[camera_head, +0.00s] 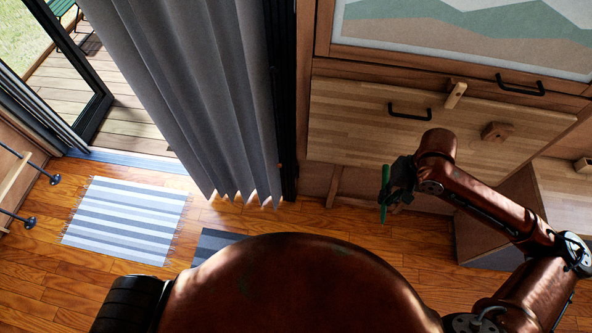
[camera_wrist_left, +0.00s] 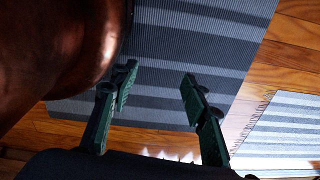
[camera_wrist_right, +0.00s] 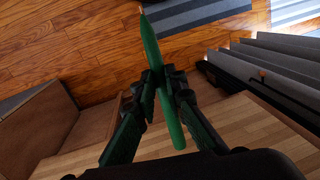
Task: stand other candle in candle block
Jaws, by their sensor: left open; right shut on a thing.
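A slim green candle (camera_head: 384,193) is held upright in my right gripper (camera_head: 392,187), out past the front edge of the wooden worktop (camera_head: 345,122). In the right wrist view the candle (camera_wrist_right: 150,42) passes between the closed fingertips (camera_wrist_right: 160,82) and sticks out on both sides. A small brown wooden block (camera_head: 496,132) sits on the worktop, to the right of and apart from the candle. A paler wooden piece (camera_head: 455,95) stands nearby; I cannot tell which is the candle block. My left gripper (camera_wrist_left: 158,80) is open and empty above a striped rug; the head view does not show it.
A grey curtain (camera_head: 190,85) hangs left of the worktop beside an open door to a deck. Striped rugs (camera_head: 125,218) lie on the wooden floor. A lower wooden cabinet (camera_head: 570,200) stands at the right. Black handles (camera_head: 410,112) show at the worktop.

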